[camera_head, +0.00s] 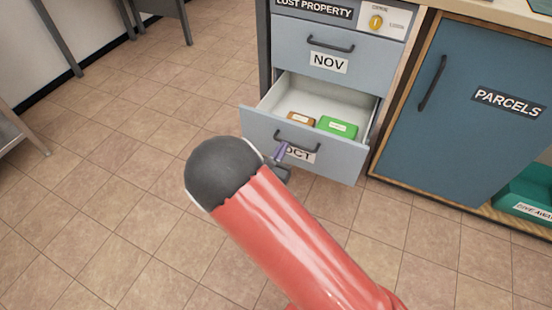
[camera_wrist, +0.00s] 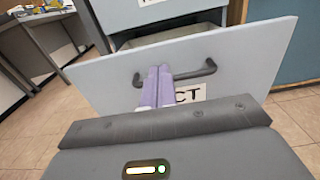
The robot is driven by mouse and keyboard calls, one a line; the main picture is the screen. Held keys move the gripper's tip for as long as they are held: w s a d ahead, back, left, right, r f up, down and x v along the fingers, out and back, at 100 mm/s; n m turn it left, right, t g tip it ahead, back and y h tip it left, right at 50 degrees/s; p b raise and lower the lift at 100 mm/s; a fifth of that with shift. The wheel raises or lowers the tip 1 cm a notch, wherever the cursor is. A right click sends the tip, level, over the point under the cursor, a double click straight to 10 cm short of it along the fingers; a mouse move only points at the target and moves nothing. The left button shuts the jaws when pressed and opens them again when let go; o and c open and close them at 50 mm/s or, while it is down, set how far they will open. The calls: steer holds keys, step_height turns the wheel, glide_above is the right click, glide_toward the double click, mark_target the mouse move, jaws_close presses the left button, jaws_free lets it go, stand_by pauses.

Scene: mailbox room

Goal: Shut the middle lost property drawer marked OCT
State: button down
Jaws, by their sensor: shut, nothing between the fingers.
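The OCT drawer (camera_head: 340,158) is pulled out below the shut NOV drawer (camera_head: 355,62). An orange-brown box (camera_head: 300,119) and a green box (camera_head: 337,127) lie inside it. Its front also shows in the wrist view (camera_wrist: 250,55), with a dark bar handle (camera_wrist: 205,71) and a partly hidden label. My gripper (camera_wrist: 158,72) is shut and empty, its purple fingers side by side in front of the handle. In the head view the gripper (camera_head: 281,150) is at the drawer front, over part of the label. I cannot tell whether the fingertips touch the handle or front.
A blue PARCELS door (camera_head: 475,110) is shut at the right of the drawers. A green bin (camera_head: 530,192) stands below it at the right edge. The tiled floor (camera_head: 110,190) is clear at the left. A grey table leg (camera_head: 58,38) stands at the upper left.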

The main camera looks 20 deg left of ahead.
mark_target(295, 128)
steer(key=w, duration=0.7)
steer(key=shift+d, duration=0.25)
